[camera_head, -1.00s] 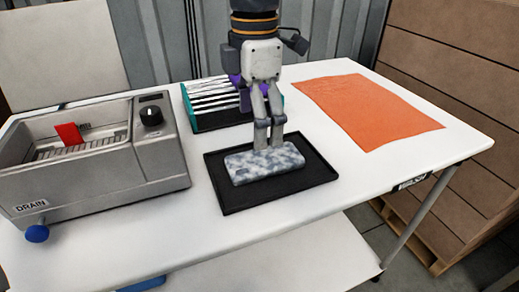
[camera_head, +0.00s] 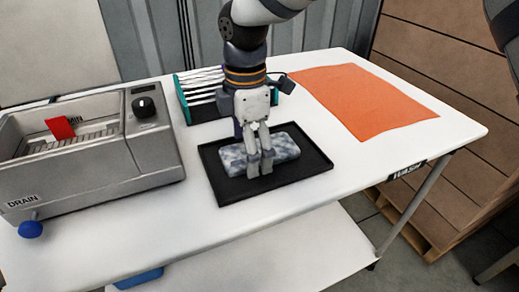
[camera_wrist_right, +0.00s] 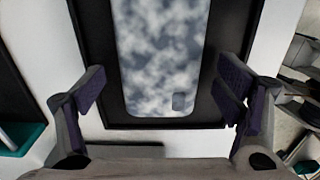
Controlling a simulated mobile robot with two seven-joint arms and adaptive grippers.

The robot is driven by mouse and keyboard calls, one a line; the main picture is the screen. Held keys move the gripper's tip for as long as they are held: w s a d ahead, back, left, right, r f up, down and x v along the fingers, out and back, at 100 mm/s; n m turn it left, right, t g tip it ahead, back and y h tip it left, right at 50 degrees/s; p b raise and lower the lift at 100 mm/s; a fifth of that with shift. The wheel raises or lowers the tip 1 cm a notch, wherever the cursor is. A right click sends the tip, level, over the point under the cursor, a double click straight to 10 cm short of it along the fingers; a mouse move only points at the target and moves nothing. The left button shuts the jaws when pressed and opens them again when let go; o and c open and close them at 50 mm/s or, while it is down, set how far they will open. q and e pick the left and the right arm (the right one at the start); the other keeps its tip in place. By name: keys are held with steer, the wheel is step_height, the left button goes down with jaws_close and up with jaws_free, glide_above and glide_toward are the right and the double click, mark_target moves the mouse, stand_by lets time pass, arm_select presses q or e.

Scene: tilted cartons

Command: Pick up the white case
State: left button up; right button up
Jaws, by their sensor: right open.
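The white case (camera_head: 286,147), mottled with blue-grey, lies flat in a black tray (camera_head: 232,196) on the white table. In the right wrist view the case (camera_wrist_right: 160,50) runs up from the middle, with a small grey square near its near end. My right gripper (camera_head: 260,166) points down over the case and hides part of its middle in the head view. In the right wrist view the gripper (camera_wrist_right: 162,88) is open, with one finger on each side of the case and gaps visible between. It holds nothing. My left gripper is not in view.
A grey drain bath (camera_head: 150,160) with a red piece (camera_head: 60,128) inside stands at left. A teal-ended rack (camera_head: 181,97) with white rods is behind the tray. An orange sheet (camera_head: 362,100) lies at right. The table's front right is clear.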

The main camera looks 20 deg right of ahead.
steer(key=shift+f, duration=0.15)
steer(key=c, duration=1.1)
